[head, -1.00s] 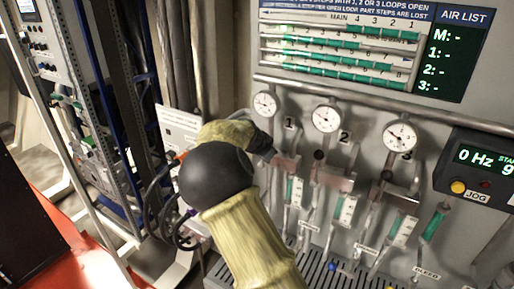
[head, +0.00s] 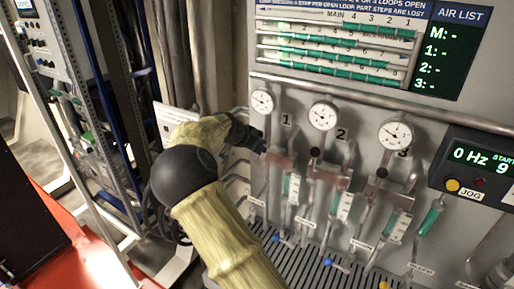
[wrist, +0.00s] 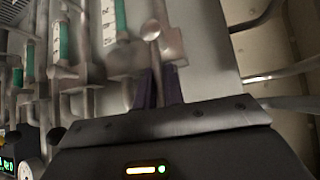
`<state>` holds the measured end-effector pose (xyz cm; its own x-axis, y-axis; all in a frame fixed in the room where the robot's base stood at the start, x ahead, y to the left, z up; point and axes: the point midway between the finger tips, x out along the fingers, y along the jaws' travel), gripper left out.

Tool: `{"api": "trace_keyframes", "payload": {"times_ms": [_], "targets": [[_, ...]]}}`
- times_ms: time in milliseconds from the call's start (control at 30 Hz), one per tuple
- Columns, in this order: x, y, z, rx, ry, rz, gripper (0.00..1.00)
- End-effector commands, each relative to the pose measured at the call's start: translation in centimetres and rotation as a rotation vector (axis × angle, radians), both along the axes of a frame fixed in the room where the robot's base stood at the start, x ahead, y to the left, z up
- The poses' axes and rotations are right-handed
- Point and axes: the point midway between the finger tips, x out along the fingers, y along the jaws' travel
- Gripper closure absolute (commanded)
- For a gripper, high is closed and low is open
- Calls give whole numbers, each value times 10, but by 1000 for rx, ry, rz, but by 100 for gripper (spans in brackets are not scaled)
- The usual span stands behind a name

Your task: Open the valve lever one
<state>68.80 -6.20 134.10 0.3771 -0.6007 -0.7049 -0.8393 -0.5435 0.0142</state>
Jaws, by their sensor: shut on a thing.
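Valve one is a copper-coloured block (head: 279,161) on grey pipes under the gauge marked 1, in the head view. My gripper (head: 262,147) is at its upper left, and my own wrist partly hides that spot. In the wrist view my gripper's two dark purple fingers (wrist: 160,88) are close together around a grey metal lever (wrist: 151,60). The lever has a rounded knob and stands in front of a blurred valve block (wrist: 172,48). The gripper is shut on this lever. The lever's lower end is hidden between the fingers.
Gauges two (head: 322,115) and three (head: 395,135) stand to the right, with similar valves and green-filled sight tubes below. The air list screen (head: 460,50) is at upper right. A slotted grille (head: 330,275) lies below. A metal rack (head: 100,120) stands at left.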

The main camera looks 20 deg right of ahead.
Motion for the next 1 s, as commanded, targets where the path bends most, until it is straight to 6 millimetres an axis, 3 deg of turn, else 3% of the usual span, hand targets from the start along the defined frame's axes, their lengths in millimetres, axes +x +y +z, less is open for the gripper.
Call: {"api": "trace_keyframes", "payload": {"times_ms": [100,133,200,233,667,1000], "targets": [[0,1,0,-3,2,5,100],[0,1,0,-3,2,5,84],[0,1,0,-2,2,4,70],[0,1,0,-1,2,4,68],[-3,7,5,1,-2,4,68],[-25,44,45,2,-5,6,68]]}}
